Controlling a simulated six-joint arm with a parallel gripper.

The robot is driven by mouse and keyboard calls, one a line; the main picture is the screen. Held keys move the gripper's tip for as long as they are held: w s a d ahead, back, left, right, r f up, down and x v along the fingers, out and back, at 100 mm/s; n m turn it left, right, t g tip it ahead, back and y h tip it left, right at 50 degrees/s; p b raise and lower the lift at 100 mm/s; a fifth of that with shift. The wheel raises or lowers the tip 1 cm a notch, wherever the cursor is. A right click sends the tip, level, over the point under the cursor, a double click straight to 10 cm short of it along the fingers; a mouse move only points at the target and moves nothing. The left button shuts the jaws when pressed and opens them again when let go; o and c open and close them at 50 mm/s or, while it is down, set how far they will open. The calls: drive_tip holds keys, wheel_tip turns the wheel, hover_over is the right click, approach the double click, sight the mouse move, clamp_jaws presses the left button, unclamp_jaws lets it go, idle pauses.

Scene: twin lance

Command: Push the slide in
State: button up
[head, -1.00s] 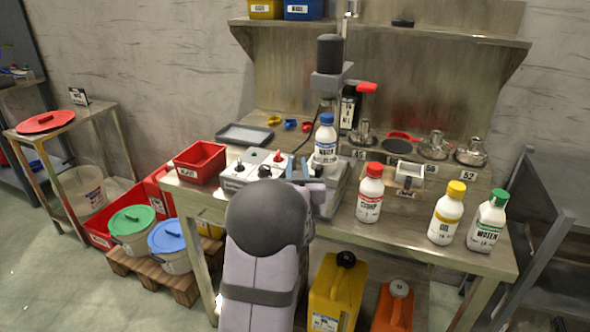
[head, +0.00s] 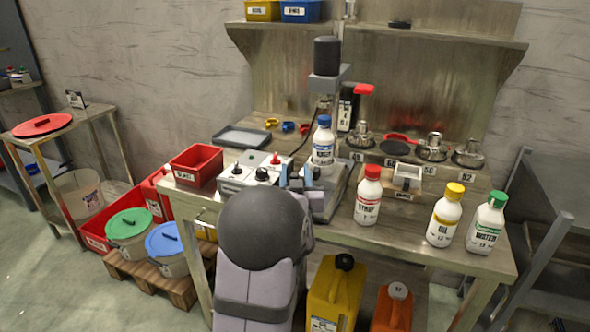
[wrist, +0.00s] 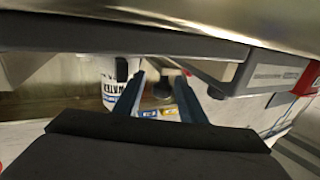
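The white bottle with a blue cap (head: 323,145) stands upright under the dark-topped press (head: 327,60), on the press's grey base (head: 335,200). The wrist view shows part of a white bottle labelled WATER (wrist: 113,88) beside my left finger. My gripper (head: 297,178) is just left of and in front of the blue-capped bottle. In the wrist view its two blue-grey fingers (wrist: 160,76) are apart, with a small dark knob-like piece (wrist: 163,88) showing between them. I cannot tell whether they touch it. The slide itself is not clearly visible; my arm and gripper cover part of the base.
A control box with knobs (head: 240,178) and a red bin (head: 197,166) lie left of my gripper. Red-capped (head: 368,200), yellow-capped (head: 445,220) and green-capped (head: 487,225) bottles stand right. Metal fittings (head: 432,148) are behind. Bare bench shows at front right.

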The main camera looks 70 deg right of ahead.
drive_tip(key=shift+v, duration=2.4)
